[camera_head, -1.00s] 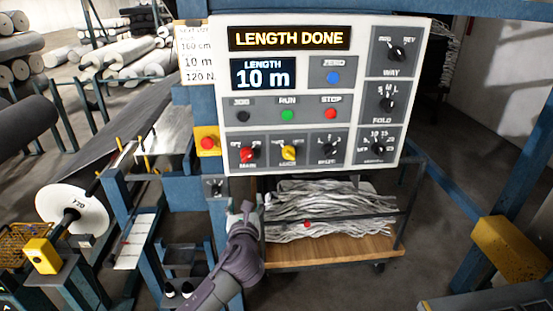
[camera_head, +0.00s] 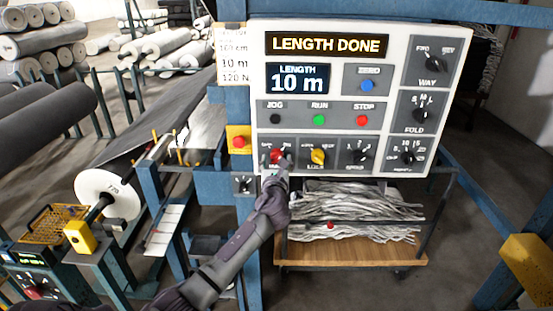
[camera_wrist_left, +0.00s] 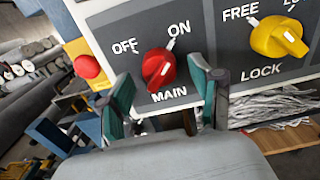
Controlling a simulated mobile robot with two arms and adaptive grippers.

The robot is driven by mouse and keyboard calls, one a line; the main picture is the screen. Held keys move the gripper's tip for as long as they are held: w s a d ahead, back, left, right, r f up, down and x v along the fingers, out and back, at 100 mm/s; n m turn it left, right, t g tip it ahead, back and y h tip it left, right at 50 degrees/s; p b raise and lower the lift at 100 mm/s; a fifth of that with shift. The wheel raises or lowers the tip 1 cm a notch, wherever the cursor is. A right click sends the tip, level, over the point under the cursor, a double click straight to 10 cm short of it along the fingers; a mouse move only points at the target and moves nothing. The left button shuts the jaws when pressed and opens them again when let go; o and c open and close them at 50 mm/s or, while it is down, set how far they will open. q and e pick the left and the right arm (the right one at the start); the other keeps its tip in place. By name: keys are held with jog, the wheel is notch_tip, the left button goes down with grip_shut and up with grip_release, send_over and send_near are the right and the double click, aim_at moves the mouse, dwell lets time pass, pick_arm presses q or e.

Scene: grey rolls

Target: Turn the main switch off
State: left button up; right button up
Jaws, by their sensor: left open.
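The main switch is a red rotary knob (camera_wrist_left: 158,68) labelled MAIN, with OFF at its left and ON at its upper right. Its white mark points up toward ON in the left wrist view. In the head view the knob (camera_head: 277,156) is at the lower left of the white control panel (camera_head: 263,88). My left gripper (camera_wrist_left: 164,88) is open, with one finger on either side of the knob and apart from it in the picture. In the head view the left gripper (camera_head: 275,172) partly covers the MAIN label. My right gripper is not in view.
A yellow LOCK knob (camera_wrist_left: 279,37) is just right of the main switch. A red button on a yellow box (camera_head: 239,141) is left of the panel. A small switch (camera_head: 242,185) sits below it. A cart (camera_head: 350,252) with grey strips stands under the panel.

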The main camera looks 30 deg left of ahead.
pick_arm(q)
jog(key=shift+w+a, duration=0.2)
jog(key=shift+w, duration=0.15)
jog(key=c, duration=1.2)
jog(key=shift+o, duration=0.2)
